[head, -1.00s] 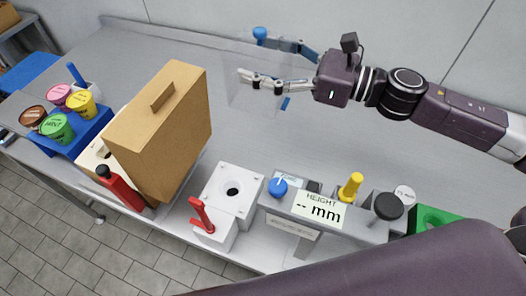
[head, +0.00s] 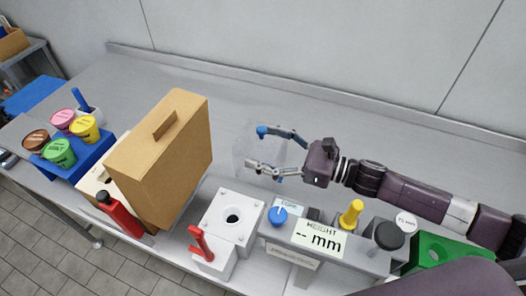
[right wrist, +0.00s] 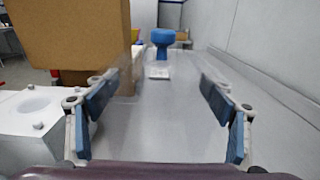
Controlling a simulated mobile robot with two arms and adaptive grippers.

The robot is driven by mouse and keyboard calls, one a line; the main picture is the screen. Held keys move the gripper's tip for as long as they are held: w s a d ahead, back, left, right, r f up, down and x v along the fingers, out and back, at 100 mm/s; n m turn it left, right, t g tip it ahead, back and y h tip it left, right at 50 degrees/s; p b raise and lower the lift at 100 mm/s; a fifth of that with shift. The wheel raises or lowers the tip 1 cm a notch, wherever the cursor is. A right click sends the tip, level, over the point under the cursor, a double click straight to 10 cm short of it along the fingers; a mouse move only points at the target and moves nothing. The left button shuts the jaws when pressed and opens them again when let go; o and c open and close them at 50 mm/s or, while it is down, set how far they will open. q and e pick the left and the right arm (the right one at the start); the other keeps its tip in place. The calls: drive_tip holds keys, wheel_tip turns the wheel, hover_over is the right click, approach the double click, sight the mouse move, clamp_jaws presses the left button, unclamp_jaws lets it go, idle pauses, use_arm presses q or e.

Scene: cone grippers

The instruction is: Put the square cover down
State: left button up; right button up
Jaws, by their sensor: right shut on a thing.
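The square cover (head: 243,152) is a clear box, faint in the head view, with a blue knob (head: 262,131) at its top. The knob also shows in the right wrist view (right wrist: 162,38), centred between the fingers. My right gripper (head: 258,150) has its fingers set wide apart, shut on the cover's opposite sides; its blue pads also show in the right wrist view (right wrist: 160,98). The cover is over the grey bench (head: 330,120), behind the white block; I cannot tell whether it touches the bench. My left gripper is not in view.
A tall brown box (head: 170,160) stands left of the cover. A white block with a round hole (head: 245,205) and a height gauge (head: 320,237) stand in front. A blue rack of cups (head: 85,160) is far left. The bench behind the cover is clear.

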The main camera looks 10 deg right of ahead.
wheel_tip(320, 180, down, 3)
drive_tip(key=shift+r, duration=0.15)
drive_tip(key=shift+f, duration=0.25)
drive_tip(key=o, duration=1.2)
drive_tip(key=shift+r, duration=0.1)
